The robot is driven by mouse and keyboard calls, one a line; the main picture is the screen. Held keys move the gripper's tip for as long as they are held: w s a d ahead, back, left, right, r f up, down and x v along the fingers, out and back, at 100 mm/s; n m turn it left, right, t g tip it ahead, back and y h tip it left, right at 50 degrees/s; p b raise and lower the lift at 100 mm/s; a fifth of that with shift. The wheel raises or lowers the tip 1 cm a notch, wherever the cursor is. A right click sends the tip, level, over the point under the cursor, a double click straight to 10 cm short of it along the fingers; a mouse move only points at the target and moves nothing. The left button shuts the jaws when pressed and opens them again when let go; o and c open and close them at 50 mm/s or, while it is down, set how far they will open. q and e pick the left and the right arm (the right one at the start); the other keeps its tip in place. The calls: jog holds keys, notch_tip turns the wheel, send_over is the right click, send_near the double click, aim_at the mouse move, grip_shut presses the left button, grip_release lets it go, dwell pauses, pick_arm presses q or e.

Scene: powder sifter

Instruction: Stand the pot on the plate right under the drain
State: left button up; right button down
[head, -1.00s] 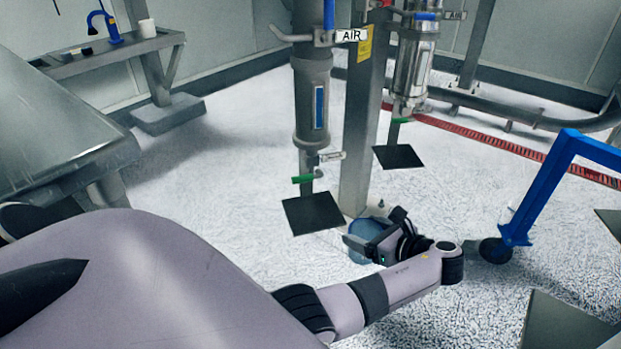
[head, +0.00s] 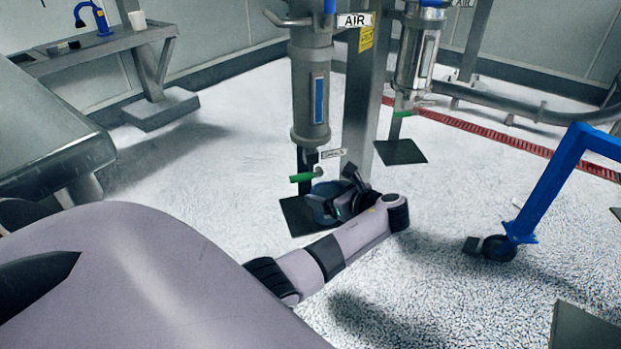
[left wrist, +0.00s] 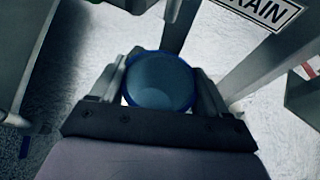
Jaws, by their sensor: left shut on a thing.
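The blue pot (head: 321,203) is held in my left gripper (head: 338,192), partly hidden behind it. In the left wrist view the pot (left wrist: 160,82) sits between the two fingers, seen from above with its open rim up. The dark square plate (head: 296,222) is under the grey column with the green-handled drain (head: 306,176). The pot overlaps the plate's right part in the head view; I cannot tell if it touches the plate. A DRAIN label (left wrist: 262,10) shows at the top of the left wrist view. My right gripper is not in view.
A second column (head: 414,62) has its own dark plate (head: 400,151) farther back right. A steel post (head: 362,110) stands just behind the pot. A blue wheeled frame (head: 555,190) is at right, a steel table (head: 45,130) at left.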

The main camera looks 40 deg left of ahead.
aim_at(318, 188)
pick_arm(q)
jog(key=shift+w+a, duration=0.15)
jog(key=shift+a, duration=1)
jog(key=a+b, duration=0.1)
jog(key=a, duration=0.3)
jog(key=shift+w+b, duration=0.2)
jog(key=shift+b, duration=0.2)
jog(key=shift+f+b, duration=0.45)
jog(key=shift+f, duration=0.35)
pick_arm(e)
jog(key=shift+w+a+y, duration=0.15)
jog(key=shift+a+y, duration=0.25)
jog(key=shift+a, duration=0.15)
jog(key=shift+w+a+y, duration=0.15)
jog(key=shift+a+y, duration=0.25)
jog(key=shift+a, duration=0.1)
